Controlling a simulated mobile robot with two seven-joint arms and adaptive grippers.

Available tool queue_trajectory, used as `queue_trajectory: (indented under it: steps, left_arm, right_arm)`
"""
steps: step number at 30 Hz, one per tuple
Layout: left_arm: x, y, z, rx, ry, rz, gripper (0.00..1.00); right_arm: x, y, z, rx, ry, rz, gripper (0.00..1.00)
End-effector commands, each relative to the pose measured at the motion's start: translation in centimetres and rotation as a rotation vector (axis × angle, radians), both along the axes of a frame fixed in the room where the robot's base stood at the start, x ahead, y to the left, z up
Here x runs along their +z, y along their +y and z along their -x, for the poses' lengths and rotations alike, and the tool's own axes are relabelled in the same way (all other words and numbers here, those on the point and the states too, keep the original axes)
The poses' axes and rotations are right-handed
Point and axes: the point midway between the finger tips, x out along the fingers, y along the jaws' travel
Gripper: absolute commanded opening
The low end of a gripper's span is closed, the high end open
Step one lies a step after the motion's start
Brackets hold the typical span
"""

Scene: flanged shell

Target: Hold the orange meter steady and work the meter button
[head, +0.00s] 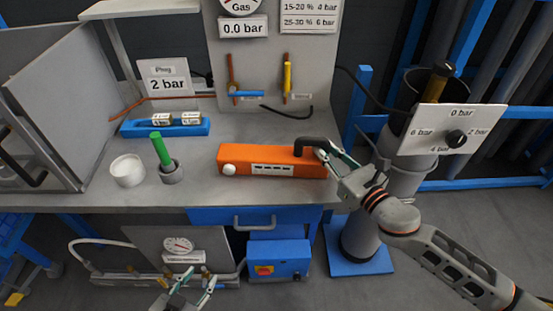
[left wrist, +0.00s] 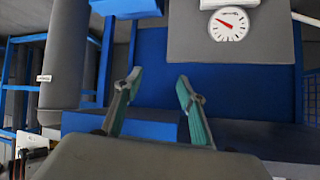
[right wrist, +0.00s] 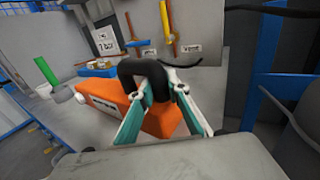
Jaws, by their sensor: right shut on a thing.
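The orange meter (head: 240,155) is a long box lying on the grey bench, with a white label on its front. A white round button (head: 229,170) sits at the left end of its front face. A black bent handle (head: 314,144) rises from its right end. My right gripper (head: 330,151) is shut on that handle; the right wrist view shows the fingers (right wrist: 169,90) around the black handle (right wrist: 140,68) above the orange body (right wrist: 103,92). My left gripper (head: 191,296) is open and empty, low in front of the bench; its spread fingers show in the left wrist view (left wrist: 158,90).
A white pot (head: 127,170), a green stick in a grey cup (head: 172,174) and a blue tray (head: 140,129) stand left of the meter. The bench edge and blue drawer (head: 225,215) lie above my left gripper. A dial panel (head: 434,128) stands at right.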

Motion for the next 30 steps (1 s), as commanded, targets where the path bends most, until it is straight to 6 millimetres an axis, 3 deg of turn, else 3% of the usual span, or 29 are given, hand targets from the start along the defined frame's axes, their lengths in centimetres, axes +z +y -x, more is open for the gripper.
queue_trajectory:
  steps: [2, 6, 7, 17, 23, 30]
  left_arm:
    - [0.0, 0.0, 0.0, 0.0, 0.0, 0.0, 0.4]
    - [0.1, 0.0, 0.0, -0.008, -0.005, -0.017, 0.04]
    - [0.2, -0.1, 0.0, -0.013, -0.008, -0.027, 0.0]
    - [2.9, -1.5, -1.3, -0.15, -0.13, -0.338, 0.0]
    - [6.1, -2.6, -2.5, -0.229, -0.249, -0.578, 0.0]
    - [11.2, -4.1, -3.7, -0.289, -0.416, -0.865, 0.0]
  right_arm:
    - [0.0, 0.0, 0.0, 0.0, 0.0, 0.0, 0.0]
    - [0.0, 0.0, 0.0, 0.0, 0.0, 0.0, 0.0]
    - [0.0, 0.0, 0.0, 0.0, 0.0, 0.0, 0.0]
    - [0.0, 0.0, 0.0, 0.0, 0.0, 0.0, 0.0]
    - [0.0, 0.0, 0.0, 0.0, 0.0, 0.0, 0.0]
    - [0.0, 0.0, 0.0, 0.0, 0.0, 0.0, 0.0]
